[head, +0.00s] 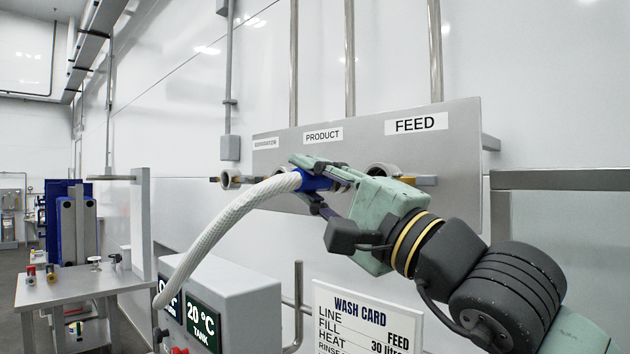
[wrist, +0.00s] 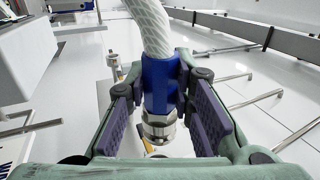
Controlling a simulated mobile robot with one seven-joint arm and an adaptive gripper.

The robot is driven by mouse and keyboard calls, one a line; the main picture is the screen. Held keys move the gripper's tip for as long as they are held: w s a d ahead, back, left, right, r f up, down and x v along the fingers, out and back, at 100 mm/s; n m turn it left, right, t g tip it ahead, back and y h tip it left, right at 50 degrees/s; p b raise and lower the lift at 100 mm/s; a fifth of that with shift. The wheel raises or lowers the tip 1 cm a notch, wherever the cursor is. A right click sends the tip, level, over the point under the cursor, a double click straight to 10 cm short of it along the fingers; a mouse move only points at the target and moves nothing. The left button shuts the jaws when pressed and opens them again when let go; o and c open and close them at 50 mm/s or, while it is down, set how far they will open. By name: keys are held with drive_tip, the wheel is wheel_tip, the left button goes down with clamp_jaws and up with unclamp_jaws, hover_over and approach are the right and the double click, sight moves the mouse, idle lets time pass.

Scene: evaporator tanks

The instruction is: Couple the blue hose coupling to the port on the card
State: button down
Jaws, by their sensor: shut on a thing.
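My gripper (head: 316,188) is shut on the blue hose coupling (head: 317,179), which ends a white braided hose (head: 222,228). In the wrist view the blue coupling (wrist: 159,82) sits between the dark finger pads, with its bare metal end (wrist: 158,130) showing. The wash card (head: 367,320) reads LINE FEED. The FEED label (head: 415,124) is at the right of the grey port panel (head: 458,150). The feed port (head: 383,169) below it is partly hidden by my gripper. The coupling is in front of the panel under the PRODUCT label (head: 323,135); the product port is hidden.
A grey control box (head: 235,290) with a 20 °C tank display stands below. A metal table (head: 75,285) with small parts is at left. A brass-coloured handle (head: 426,181) shows right of the feed port.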

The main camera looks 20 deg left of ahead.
drive_tip(key=shift+d+f+b, duration=0.1)
drive_tip(key=shift+f+b, duration=0.15)
drive_tip(key=shift+b, duration=0.55)
drive_tip(key=w, duration=0.1)
drive_tip(key=p, duration=0.1)
drive_tip(key=w+d, duration=0.1)
drive_tip(key=shift+w+r+t, duration=0.3)
drive_tip(key=shift+w+d+p, duration=0.25)
drive_tip(key=shift+w+p, duration=0.15)
drive_tip(key=shift+w, duration=0.35)
drive_tip(key=shift+w+d+p, duration=0.25)
drive_tip(key=shift+w+p, duration=0.1)
drive_tip(key=shift+w, duration=0.4)
drive_tip(key=shift+f+b, duration=0.15)
drive_tip(key=shift+b, duration=0.65)
drive_tip(key=shift+w+d+p, duration=0.3)
drive_tip(key=shift+w+d, duration=0.05)
drive_tip(key=shift+w, duration=0.6)
drive_tip(key=shift+w+d+p, duration=0.3)
drive_tip(key=shift+w, duration=0.6)
drive_tip(key=c, duration=1.3)
unclamp_jaws()
drive_tip(key=shift+s, duration=0.1)
